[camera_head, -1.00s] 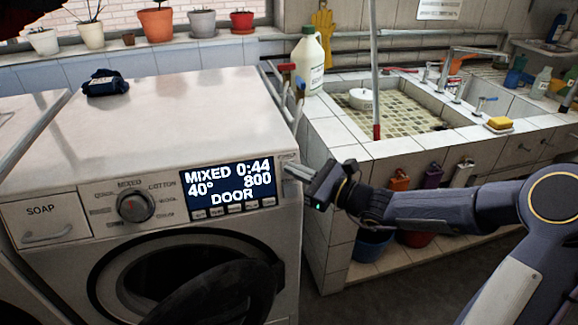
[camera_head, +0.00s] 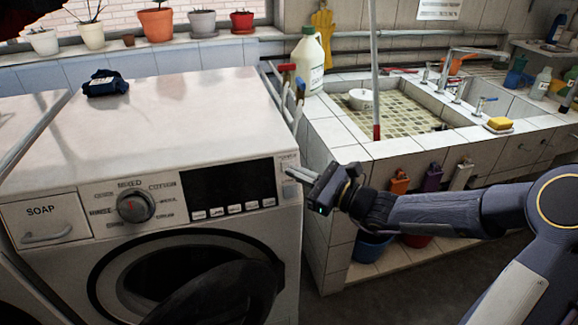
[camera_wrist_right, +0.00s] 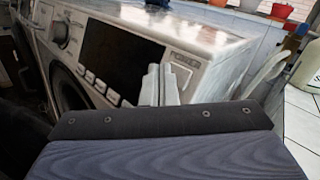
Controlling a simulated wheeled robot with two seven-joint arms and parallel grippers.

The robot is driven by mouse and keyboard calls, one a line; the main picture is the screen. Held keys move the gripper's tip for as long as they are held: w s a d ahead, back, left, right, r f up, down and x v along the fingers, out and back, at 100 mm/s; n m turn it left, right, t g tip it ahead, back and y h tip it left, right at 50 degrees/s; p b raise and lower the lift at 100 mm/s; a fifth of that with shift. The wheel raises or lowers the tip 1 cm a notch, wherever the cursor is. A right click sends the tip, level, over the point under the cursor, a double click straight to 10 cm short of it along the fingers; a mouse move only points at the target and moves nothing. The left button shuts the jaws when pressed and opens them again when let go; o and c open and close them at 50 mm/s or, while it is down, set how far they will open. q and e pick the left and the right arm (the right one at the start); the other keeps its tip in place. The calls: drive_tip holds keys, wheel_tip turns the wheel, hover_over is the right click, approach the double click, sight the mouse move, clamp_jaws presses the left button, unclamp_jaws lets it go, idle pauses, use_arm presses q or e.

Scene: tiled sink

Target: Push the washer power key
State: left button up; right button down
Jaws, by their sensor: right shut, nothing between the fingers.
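The washer (camera_head: 150,180) stands at the left with its round door (camera_head: 200,285) ajar. Its display (camera_head: 230,180) is dark, with a row of small keys below it. The power key (camera_head: 289,189) is the pale square at the panel's right end; in the right wrist view the gripper fingers partly hide that area. My right gripper (camera_head: 291,174) is shut and empty, its fingertips beside the power key and just above it; I cannot tell if they touch the panel. The right wrist view also shows the fingers (camera_wrist_right: 160,84) in front of the panel, right of the display. My left gripper is not in view.
A knob (camera_head: 136,206) and soap drawer (camera_head: 45,221) are left of the display. A dark blue item (camera_head: 105,84) lies on the washer top. The tiled sink (camera_head: 390,110) is to the right, with a white bottle (camera_head: 308,60) at its corner.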

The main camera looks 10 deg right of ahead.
drive_tip(key=shift+s+d+r+p, duration=0.1)
drive_tip(key=shift+s+r+p, duration=0.15)
drive_tip(key=shift+s, duration=0.6)
drive_tip(key=shift+s+a+r+p, duration=0.15)
drive_tip(key=shift+s+r, duration=0.2)
drive_tip(key=shift+s, duration=0.5)
drive_tip(key=shift+s+d+r+p, duration=0.2)
drive_tip(key=shift+s+r, duration=0.1)
drive_tip(key=shift+s, duration=0.55)
drive_tip(key=s+a+r+n+g+h+p, duration=0.1)
drive_tip(key=s+a+r+n+g+p, duration=0.2)
drive_tip(key=s+n, duration=0.5)
drive_tip(key=s+a+n+g+h+p, duration=0.1)
drive_tip(key=s+a+n+g+p, duration=0.1)
drive_tip(key=s+n+g, duration=0.45)
drive_tip(key=s+d+f+n+t+h+p, duration=0.1)
drive_tip(key=s+d+n+h+p, duration=0.3)
drive_tip(key=s+d+n+h, duration=0.2)
drive_tip(key=s+d+n, duration=0.2)
drive_tip(key=s+d, duration=0.1)
drive_tip(key=s, duration=0.1)
drive_tip(key=shift+s+d+t+h, duration=0.15)
drive_tip(key=shift+d+t+h, duration=0.15)
drive_tip(key=shift+t+h, duration=0.1)
drive_tip(key=shift+f+n, duration=0.1)
drive_tip(key=shift+n, duration=0.15)
